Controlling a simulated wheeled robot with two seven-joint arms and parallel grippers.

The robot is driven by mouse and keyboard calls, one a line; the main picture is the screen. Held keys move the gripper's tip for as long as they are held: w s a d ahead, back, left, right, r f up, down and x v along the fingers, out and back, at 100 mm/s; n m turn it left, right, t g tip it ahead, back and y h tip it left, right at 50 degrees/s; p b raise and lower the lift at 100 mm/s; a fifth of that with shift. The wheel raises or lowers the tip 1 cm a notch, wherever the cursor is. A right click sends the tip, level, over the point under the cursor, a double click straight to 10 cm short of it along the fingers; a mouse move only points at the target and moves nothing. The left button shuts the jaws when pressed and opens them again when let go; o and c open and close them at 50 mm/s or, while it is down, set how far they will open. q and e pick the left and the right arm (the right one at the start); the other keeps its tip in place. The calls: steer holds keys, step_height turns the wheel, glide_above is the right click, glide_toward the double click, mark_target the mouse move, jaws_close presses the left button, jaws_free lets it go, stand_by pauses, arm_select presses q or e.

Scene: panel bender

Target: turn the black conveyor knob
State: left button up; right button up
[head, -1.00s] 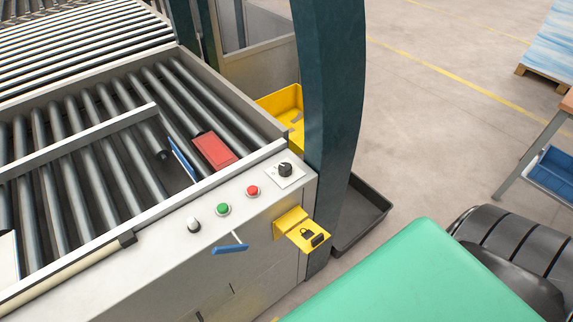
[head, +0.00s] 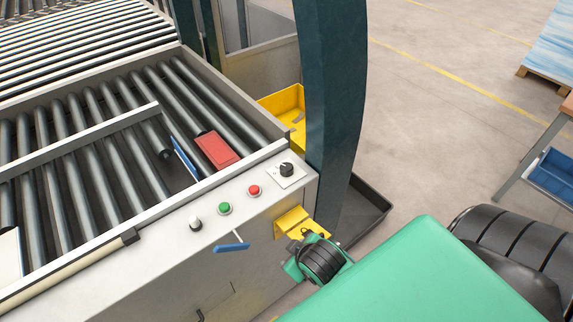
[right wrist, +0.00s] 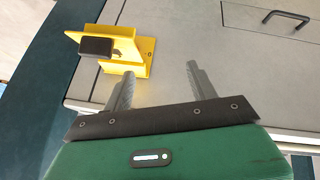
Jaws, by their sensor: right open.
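The black conveyor knob (head: 286,170) sits on a pale square plate at the right end of the conveyor's control panel (head: 165,240). In the right wrist view my right gripper (right wrist: 158,80) is open and empty, its two grey fingers apart. They point toward the machine's front face, below and beside a yellow bracket (right wrist: 140,62) with a black block on it. The knob does not show in the right wrist view. In the head view my green right arm reaches in from the lower right, its wrist near the bracket and below the knob; its fingers are hidden there. My left gripper is out of view.
Red (head: 254,191), green (head: 224,209) and white-topped (head: 195,224) controls line the panel left of the knob. A blue handle (head: 232,247) juts from the front face. A dark green post (head: 333,90) stands right of the knob. A red block (head: 216,150) lies on the rollers.

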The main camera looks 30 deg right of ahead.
steer(key=w+a+r+n+t+y, duration=0.2)
steer(key=w+r+n+t, duration=0.85)
steer(key=w+r, duration=0.7)
steer(key=w+a+r+n+t+y, duration=0.2)
steer(key=w+a+r+n+y, duration=0.2)
steer(key=a+r+n+y, duration=0.55)
steer(key=n+g+h, duration=1.1)
steer(key=n+g, duration=0.8)
steer(key=n, duration=1.3)
glide_above(287, 167)
step_height(287, 167, down, 7)
step_height(287, 167, down, 13)
steer(key=p, duration=0.5)
steer(key=shift+w+r, duration=0.1)
steer(key=shift+f+p, duration=0.35)
steer(key=shift+f, duration=0.15)
